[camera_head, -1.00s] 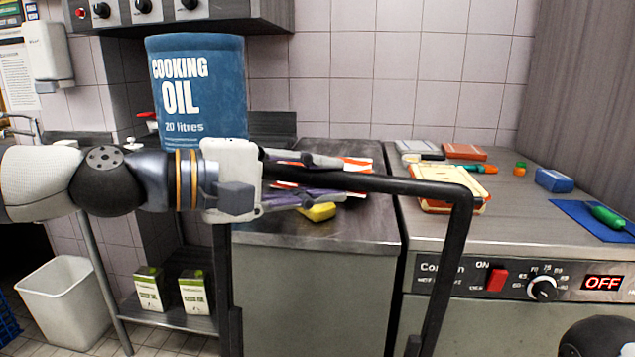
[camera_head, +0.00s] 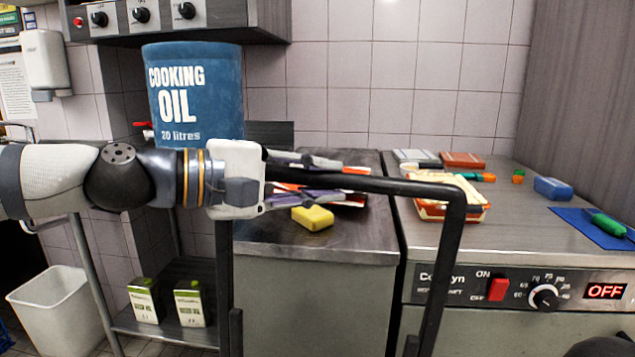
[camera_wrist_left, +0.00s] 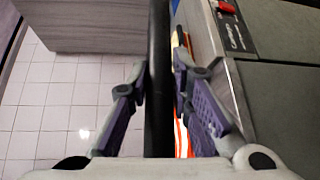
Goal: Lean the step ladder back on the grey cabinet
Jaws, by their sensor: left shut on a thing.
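The step ladder (camera_head: 446,262) is a black tubular frame standing in front of the grey cabinet (camera_head: 318,300). Its top rail crosses the picture above the cabinet top, and its feet are out of view. My left gripper (camera_head: 325,184) is shut on the top rail near its left end. In the left wrist view the dark rail (camera_wrist_left: 158,60) runs between the two purple-padded fingers. I cannot tell whether the ladder touches the cabinet. My right gripper is not in view.
A yellow sponge (camera_head: 312,218) and packets lie on the cabinet top behind the rail. A blue cooking oil drum (camera_head: 195,98) stands at left. A white bin (camera_head: 62,308) stands lower left.

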